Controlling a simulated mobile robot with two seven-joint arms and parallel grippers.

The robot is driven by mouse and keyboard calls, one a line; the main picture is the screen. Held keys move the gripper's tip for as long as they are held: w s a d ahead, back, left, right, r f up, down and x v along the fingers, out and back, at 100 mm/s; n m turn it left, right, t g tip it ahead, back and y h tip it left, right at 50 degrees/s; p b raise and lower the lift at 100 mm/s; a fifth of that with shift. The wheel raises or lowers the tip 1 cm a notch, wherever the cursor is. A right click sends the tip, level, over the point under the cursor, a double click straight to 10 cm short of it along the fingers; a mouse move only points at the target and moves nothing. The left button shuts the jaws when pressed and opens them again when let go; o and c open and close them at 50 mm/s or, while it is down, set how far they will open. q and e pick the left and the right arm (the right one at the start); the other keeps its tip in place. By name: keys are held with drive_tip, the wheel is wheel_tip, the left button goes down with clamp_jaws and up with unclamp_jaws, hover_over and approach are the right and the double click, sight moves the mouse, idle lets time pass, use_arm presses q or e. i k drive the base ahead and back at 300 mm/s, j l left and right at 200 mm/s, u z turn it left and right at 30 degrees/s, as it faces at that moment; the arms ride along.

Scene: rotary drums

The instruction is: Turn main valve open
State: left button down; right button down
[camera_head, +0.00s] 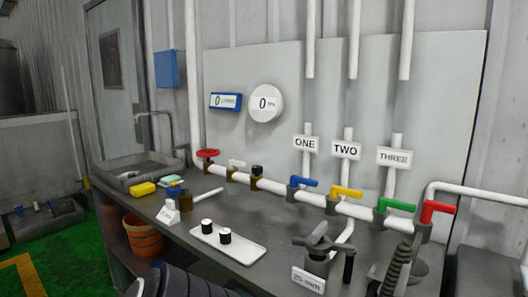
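A white pipe runs along the bench against the grey back panel and carries several valves. A round red handwheel valve (208,153) sits at its left end. A red lever valve (437,210) sits at its right end, its lever pointing right. Between them are a blue lever (303,181), a yellow lever (345,191) and a green lever (397,204), all pointing right. No readable label marks one as the main valve. Neither gripper is identifiable in the head view. A dark ribbed shape at the bottom edge may be part of me.
Signs ONE (306,143), TWO (346,150) and THREE (393,156) hang on vertical pipes. Two gauges read 0. The bench (225,200) holds a white tray (226,243) with two black-topped cylinders. A grey handled device (317,258) stands in front. An orange bucket (143,237) sits below.

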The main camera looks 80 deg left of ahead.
sight(207, 153)
drive_tip(key=u, duration=2.8)
drive_tip(key=j+z, duration=0.15)
drive_tip(key=z, duration=0.25)
drive_tip(key=i+j+z, duration=0.1)
drive_tip(key=z, duration=0.3)
drive_tip(key=j+z, duration=0.4)
drive_tip(key=j, duration=0.45)
drive_tip(key=j+z, duration=0.2)
drive_tip(key=j, duration=1.4)
drive_tip(key=k+j+z, duration=0.15)
drive_tip(key=j, duration=0.65)
drive_tip(key=i, duration=0.05)
